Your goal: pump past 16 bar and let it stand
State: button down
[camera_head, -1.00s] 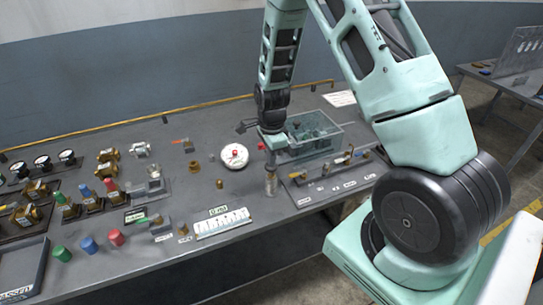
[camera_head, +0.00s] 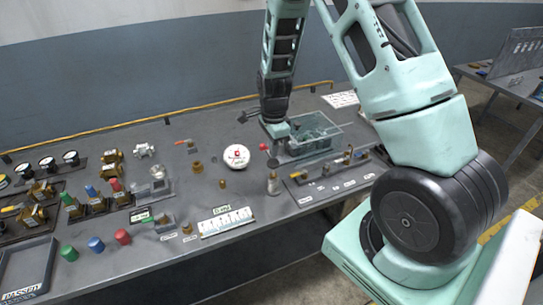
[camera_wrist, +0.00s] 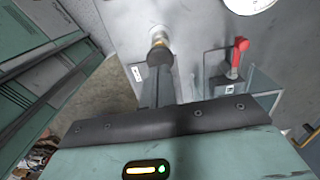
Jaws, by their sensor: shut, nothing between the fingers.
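A round white gauge (camera_head: 236,156) with a red mark sits on the bench; its reading is too small to make out. Its edge shows in the wrist view (camera_wrist: 248,3). A red-knobbed lever (camera_head: 264,147) stands right of it and shows in the wrist view as a red handle (camera_wrist: 239,52). A metal post (camera_head: 273,184) with a rounded top stands nearer the bench front; its brass top shows in the wrist view (camera_wrist: 159,52). My gripper (camera_head: 278,131) is shut and empty beside the clear tank (camera_head: 327,138), behind the post.
A valve panel (camera_head: 335,180) lies right of the post. A white scale card (camera_head: 227,222) lies in front. Coloured caps (camera_head: 96,243), brass fittings (camera_head: 113,160) and small gauges (camera_head: 71,158) fill the left. A yellow hose (camera_head: 130,125) runs along the back.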

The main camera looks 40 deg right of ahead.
aim_at(274, 162)
notch_tip(274, 162, up, 8)
jog(key=b, duration=0.1)
jog(key=shift+d+b, duration=0.15)
jog(key=shift+b, duration=0.25)
jog(key=shift+r, duration=0.1)
dwell(0.4)
